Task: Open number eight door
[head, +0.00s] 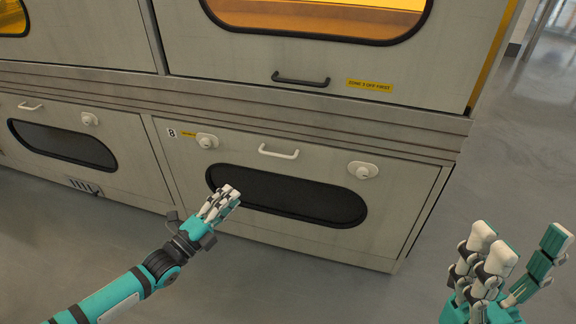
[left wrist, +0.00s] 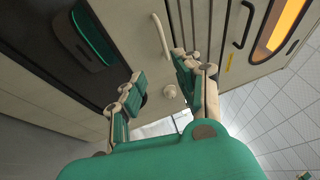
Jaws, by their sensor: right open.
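The number eight door (head: 325,163) is the lower beige panel in the head view, marked by a small "8" label (head: 171,133). It looks shut. It has a white bar handle (head: 278,152) at its top middle, round latches at the left (head: 207,141) and right (head: 362,170), and a dark oval window (head: 300,197). My left gripper (head: 226,196) is in front of the window's left end, below the handle. The left wrist view shows its fingers (left wrist: 158,85) apart and empty, with a white handle (left wrist: 161,36) beyond them. My right gripper (head: 514,258) is open and empty at the lower right.
Another lower door (head: 62,145) with a white handle is at the left. Above door eight is an upper door with a black handle (head: 300,79), a yellow label (head: 369,86) and an amber window. Grey floor (head: 300,285) in front is clear.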

